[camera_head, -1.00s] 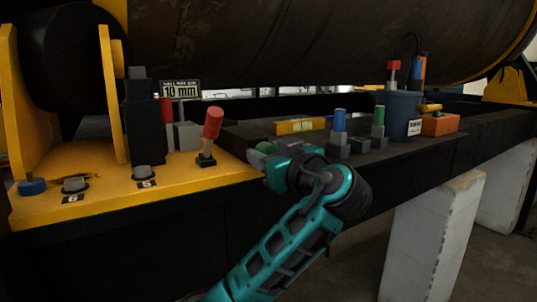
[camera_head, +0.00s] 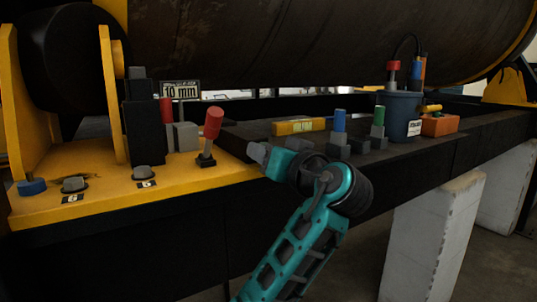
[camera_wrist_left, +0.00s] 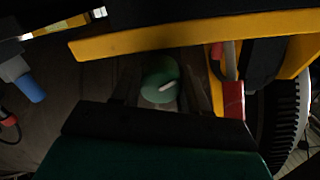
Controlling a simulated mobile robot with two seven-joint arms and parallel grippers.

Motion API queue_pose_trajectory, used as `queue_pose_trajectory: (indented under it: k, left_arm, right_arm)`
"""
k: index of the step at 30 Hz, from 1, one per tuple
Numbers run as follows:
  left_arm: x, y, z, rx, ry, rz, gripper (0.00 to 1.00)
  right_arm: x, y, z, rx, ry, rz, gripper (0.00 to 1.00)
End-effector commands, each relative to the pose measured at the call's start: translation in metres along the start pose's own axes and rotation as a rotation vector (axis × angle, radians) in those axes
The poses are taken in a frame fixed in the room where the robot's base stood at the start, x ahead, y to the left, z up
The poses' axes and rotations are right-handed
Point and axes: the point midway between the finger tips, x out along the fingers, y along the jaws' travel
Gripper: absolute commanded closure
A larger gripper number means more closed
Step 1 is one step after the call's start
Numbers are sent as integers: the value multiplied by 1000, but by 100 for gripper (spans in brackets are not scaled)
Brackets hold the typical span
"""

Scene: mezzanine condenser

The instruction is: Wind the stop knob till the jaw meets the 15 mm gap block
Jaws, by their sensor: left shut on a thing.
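A green round knob (camera_wrist_left: 158,76) with a white mark on its face sits between the two dark fingers of my left gripper in the left wrist view. My left gripper (camera_head: 257,152) is shut on it at the front edge of the yellow plate. In the head view the knob is hidden behind a grey finger. A grey jaw-like block (camera_head: 186,136) stands right of a black post (camera_head: 142,120), with a red-handled piece (camera_head: 167,108) between them. A sign (camera_head: 180,91) reads 10 mm. Blue-handled (camera_head: 339,128) and green-handled (camera_head: 378,123) blocks stand to the right; their sizes are unreadable.
A red lever (camera_head: 212,123) leans right on the yellow plate (camera_head: 105,190), close left of my gripper. A yellow level (camera_head: 299,127), a dark bucket (camera_head: 402,115) and an orange box (camera_head: 439,125) stand on the dark bench. A large drum (camera_head: 300,40) overhangs the back.

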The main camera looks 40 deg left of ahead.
Motion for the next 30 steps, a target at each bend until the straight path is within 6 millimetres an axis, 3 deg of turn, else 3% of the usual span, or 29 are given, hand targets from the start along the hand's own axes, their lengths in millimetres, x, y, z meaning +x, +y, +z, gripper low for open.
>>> queue_pose_trajectory:
  k: [8, 17, 23, 30]
  left_arm:
    - [0, 0, 0, -2, 1, 1, 31]
    - [-3, 0, 0, -2, 1, 2, 31]
    - [-31, 1, 1, -5, 0, 6, 31]
    - [-86, 1, 1, -4, -1, 6, 31]
  right_arm:
    - [0, 0, 0, 1, 0, 0, 31]
    - [0, 0, 1, 1, 0, 0, 31]
    - [4, -1, 6, 1, 0, -1, 31]
    - [8, -1, 12, 1, -1, -1, 31]
